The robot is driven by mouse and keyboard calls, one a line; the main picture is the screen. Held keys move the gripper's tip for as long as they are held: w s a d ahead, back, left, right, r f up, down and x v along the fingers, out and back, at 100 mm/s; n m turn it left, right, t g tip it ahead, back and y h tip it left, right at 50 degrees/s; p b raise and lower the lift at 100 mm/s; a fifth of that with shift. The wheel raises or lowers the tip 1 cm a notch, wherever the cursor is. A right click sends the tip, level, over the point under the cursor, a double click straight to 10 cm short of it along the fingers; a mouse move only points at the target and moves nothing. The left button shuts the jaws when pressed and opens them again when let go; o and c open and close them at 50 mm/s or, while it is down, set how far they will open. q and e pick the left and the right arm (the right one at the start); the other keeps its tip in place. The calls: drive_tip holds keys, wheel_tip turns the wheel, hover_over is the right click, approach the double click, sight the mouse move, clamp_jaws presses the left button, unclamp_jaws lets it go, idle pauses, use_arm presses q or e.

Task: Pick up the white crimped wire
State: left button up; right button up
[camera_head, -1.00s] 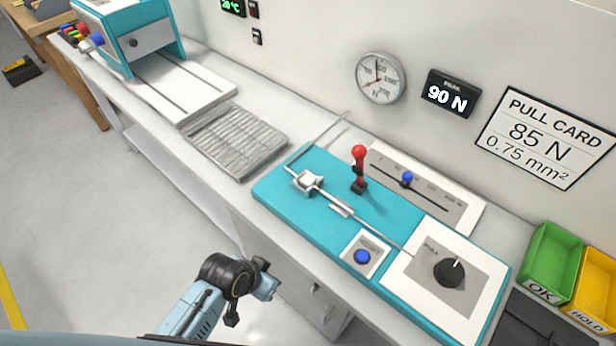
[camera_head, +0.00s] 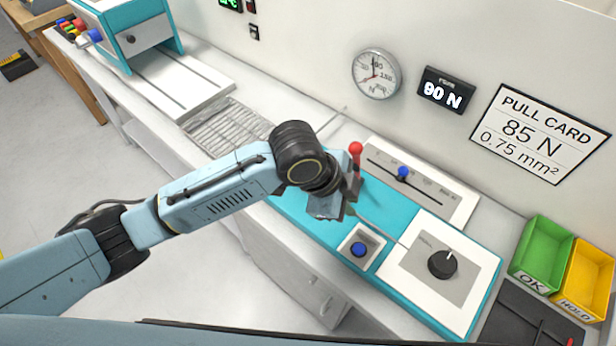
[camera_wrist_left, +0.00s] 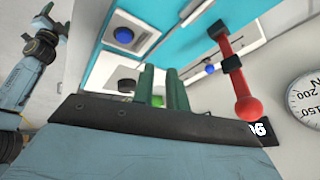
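The white crimped wire (camera_head: 384,231) shows as a thin pale line on the teal pull tester (camera_head: 305,218), running toward its white dial panel. Its left part and the clamp are hidden behind my left arm in the head view. My left gripper (camera_head: 328,205) is over the tester, beside the red-knobbed lever (camera_head: 355,150). In the left wrist view its two green fingers (camera_wrist_left: 161,88) stand a small gap apart, with no wire visible between them.
A blue button (camera_head: 359,249), black dial knob (camera_head: 442,264) and blue slider (camera_head: 403,172) are on the tester. Green (camera_head: 542,252) and yellow (camera_head: 586,281) bins and a black tray (camera_head: 505,317) stand at right. A wire rack (camera_head: 222,125) lies behind my arm.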

use_arm(q)
drive_tip(key=w+a+r+m+y, duration=0.4)
drive_tip(key=w+a+m, duration=0.1)
drive_tip(key=w+a, duration=0.25)
drive_tip(key=x, duration=0.8)
drive_tip(key=shift+w+f, duration=0.2)
drive_tip(key=shift+w, duration=0.1)
drive_tip(key=shift+x, duration=2.5)
drive_tip(key=shift+w+a, duration=0.15)
drive_tip(key=shift+w, duration=0.05)
drive_tip(key=shift+c, duration=0.3)
clamp_jaws()
